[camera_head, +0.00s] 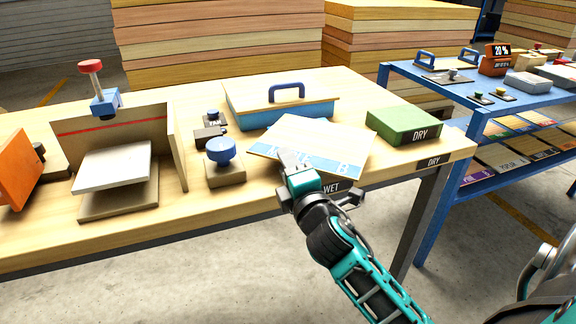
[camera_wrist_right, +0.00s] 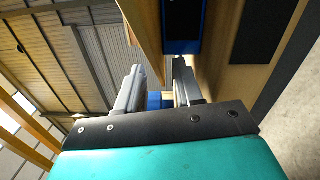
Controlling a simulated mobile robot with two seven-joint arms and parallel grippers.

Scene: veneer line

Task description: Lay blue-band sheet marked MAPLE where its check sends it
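My right gripper (camera_head: 289,160) is at the sheet's near left edge. In the right wrist view my right gripper (camera_wrist_right: 160,75) has its fingers apart, with a gap between them. A blue block face (camera_wrist_right: 180,30) shows beyond them. A green block marked DRY (camera_head: 404,125) stands to the sheet's right. My left gripper is out of view.
A blue box with a wooden lid and handle (camera_head: 282,107) stands behind the sheet. A blue knob on a wooden block (camera_head: 222,160) is to its left. Further left are a wooden stand holding a pale slab (camera_head: 115,165) and an orange panel (camera_head: 18,170). A blue shelf cart (camera_head: 440,140) is at right.

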